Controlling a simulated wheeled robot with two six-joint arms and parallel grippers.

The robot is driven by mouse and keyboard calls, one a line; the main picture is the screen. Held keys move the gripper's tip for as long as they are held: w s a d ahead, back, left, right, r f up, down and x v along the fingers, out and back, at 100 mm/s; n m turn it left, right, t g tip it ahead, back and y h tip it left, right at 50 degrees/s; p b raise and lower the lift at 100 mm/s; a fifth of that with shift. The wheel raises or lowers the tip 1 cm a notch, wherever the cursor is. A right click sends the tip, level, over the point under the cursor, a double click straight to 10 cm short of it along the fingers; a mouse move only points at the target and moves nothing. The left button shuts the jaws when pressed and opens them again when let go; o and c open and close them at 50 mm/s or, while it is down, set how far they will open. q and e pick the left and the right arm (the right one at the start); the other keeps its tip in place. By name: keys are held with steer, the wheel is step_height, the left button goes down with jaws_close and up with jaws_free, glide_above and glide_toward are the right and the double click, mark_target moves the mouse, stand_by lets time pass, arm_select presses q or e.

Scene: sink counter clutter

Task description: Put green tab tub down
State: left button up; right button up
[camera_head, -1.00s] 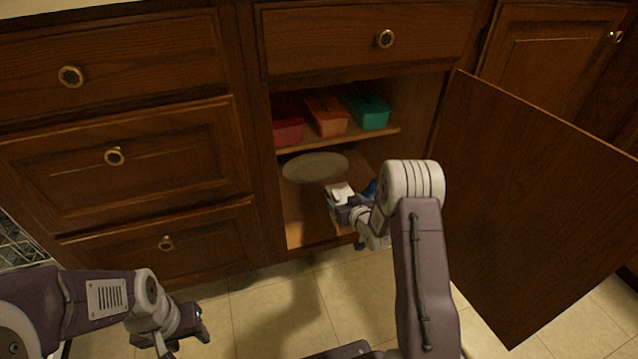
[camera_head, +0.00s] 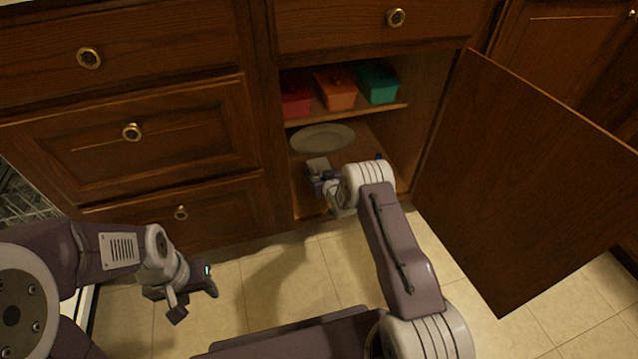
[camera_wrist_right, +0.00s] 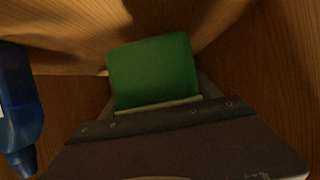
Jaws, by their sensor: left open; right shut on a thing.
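In the right wrist view a green block-like thing (camera_wrist_right: 152,70), which I take to be the green tab tub, sits between the fingers of my right gripper (camera_wrist_right: 155,100). In the head view my right gripper (camera_head: 321,178) is inside the open cabinet, low over its floor. A small pale thing (camera_head: 318,164) shows at its fingertips. I cannot tell whether it touches the cabinet floor. My left gripper (camera_head: 193,295) is open and empty, in front of the drawers at lower left.
A grey oval plate (camera_head: 322,138) lies behind the right gripper. Red (camera_head: 296,98), orange (camera_head: 336,90) and teal (camera_head: 378,84) boxes sit on the shelf above. A blue bottle (camera_wrist_right: 18,105) stands close by. The open cabinet door (camera_head: 530,180) bounds the right.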

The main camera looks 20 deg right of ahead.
steer(key=shift+w+a+f, duration=0.2)
steer(key=shift+w+a, duration=0.15)
step_height(320, 180, down, 4)
steer(key=b, duration=0.4)
steer(key=shift+f, duration=0.25)
steer(key=shift+o, duration=0.2)
steer(key=shift+r, duration=0.3)
steer(key=shift+f, duration=0.2)
steer(key=shift+c, duration=0.2)
steer(key=o, duration=1.5)
steer(key=shift+r, duration=0.1)
